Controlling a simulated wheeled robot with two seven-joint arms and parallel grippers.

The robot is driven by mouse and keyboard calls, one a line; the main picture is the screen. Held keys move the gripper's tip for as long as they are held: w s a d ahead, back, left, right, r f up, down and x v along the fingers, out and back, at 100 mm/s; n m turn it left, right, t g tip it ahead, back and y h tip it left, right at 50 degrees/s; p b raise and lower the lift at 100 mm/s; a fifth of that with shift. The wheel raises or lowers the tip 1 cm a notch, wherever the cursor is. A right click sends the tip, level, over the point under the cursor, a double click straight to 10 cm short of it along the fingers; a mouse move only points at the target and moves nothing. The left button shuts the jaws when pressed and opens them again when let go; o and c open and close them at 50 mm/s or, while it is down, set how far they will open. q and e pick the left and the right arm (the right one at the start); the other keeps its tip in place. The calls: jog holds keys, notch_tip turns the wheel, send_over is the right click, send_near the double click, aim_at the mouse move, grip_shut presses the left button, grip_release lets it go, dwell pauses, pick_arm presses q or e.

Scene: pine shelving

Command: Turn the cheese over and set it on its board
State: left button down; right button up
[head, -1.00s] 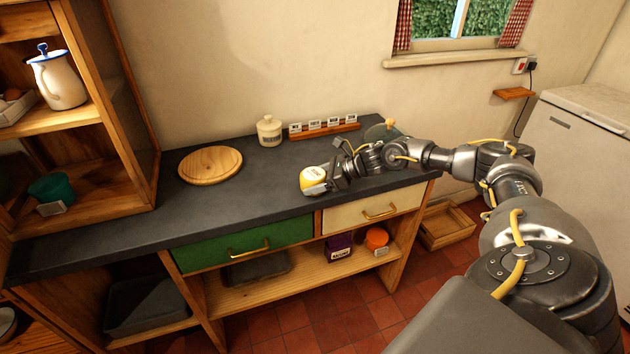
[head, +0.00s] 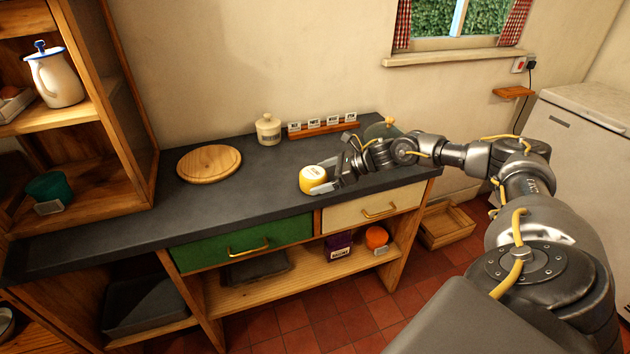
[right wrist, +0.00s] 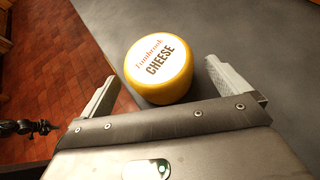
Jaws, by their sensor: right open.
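The cheese (head: 311,179) is a yellow round with a pale labelled face, resting on the dark worktop near its front edge. In the right wrist view the cheese (right wrist: 160,68) shows its label reading "CHEESE" facing up toward the camera. My right gripper (head: 324,187) is open beside the cheese; in the wrist view its fingers (right wrist: 162,84) stand apart on either side of the near part of the cheese, with gaps visible. The round wooden board (head: 209,163) lies empty on the worktop to the left.
A lidded cream jar (head: 268,130) and a wooden rack of small cards (head: 323,129) stand at the back. A glass dome with a wooden knob (head: 384,129) is behind my right forearm. The worktop (head: 258,186) between board and cheese is clear.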

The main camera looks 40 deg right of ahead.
jog(key=b+v, duration=0.1)
jog(key=v, duration=0.5)
jog(key=shift+s+d+r, duration=0.1)
jog(key=shift+s+d, duration=0.1)
jog(key=shift+b+v, duration=0.3)
jog(key=shift+v, duration=0.5)
pick_arm(q)
jog(key=shift+w+a+f, duration=0.25)
jog(key=shift+a+f, duration=0.65)
jog(key=shift+a, duration=0.1)
pick_arm(e)
jog(key=shift+a+r, duration=0.1)
pick_arm(q)
jog(key=shift+d, duration=0.3)
